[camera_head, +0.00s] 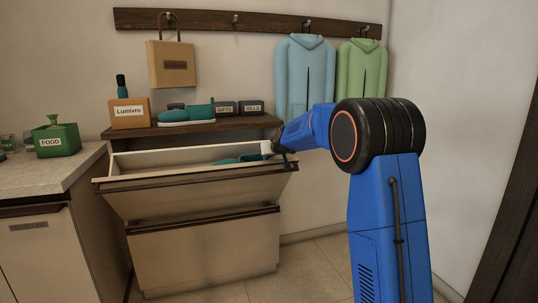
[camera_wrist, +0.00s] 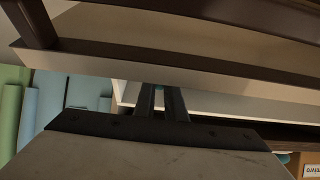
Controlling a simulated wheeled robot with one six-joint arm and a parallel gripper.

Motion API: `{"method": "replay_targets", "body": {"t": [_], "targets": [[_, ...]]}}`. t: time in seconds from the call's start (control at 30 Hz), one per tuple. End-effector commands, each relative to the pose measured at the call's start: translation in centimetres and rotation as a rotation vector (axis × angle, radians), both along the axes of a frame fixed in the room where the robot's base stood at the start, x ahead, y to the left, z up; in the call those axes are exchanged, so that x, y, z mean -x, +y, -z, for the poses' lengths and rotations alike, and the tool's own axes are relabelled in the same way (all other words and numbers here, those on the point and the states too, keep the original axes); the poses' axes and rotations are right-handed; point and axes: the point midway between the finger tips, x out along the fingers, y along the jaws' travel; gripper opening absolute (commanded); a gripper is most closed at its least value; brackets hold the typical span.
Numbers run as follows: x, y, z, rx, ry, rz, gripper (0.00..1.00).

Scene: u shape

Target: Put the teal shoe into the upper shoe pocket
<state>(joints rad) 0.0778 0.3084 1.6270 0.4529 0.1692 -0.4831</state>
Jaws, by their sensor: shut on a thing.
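The upper shoe pocket (camera_head: 195,182) is tilted open at the front of the cabinet. A teal shoe (camera_head: 232,160) lies low inside it, mostly hidden by the pocket's front. My gripper (camera_head: 268,154) reaches into the right end of the pocket, beside that shoe. Another teal shoe (camera_head: 187,115) with a pale sole stands on the cabinet top.
The lower pocket (camera_head: 205,252) is shut. The Lumivro box (camera_head: 129,112) and small dark boxes (camera_head: 254,107) stand on the cabinet top. A counter (camera_head: 40,180) with a green FOOD box (camera_head: 57,140) is at left. Blue (camera_head: 305,75) and green (camera_head: 361,78) jackets hang behind my arm.

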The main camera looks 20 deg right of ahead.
Motion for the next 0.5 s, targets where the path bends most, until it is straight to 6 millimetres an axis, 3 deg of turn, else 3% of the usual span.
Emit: {"method": "replay_targets", "body": {"t": [0.33,0.37,0.43,0.5], "targets": [[-0.88,-0.01,1.02,0.000,-0.002,0.001,0.00],[-0.88,-0.01,0.97,0.000,-0.003,0.001,0.15],[-0.85,-0.01,0.96,0.000,-0.002,0.001,0.32],[-0.84,-0.01,0.98,0.000,-0.002,0.001,0.32]]}}
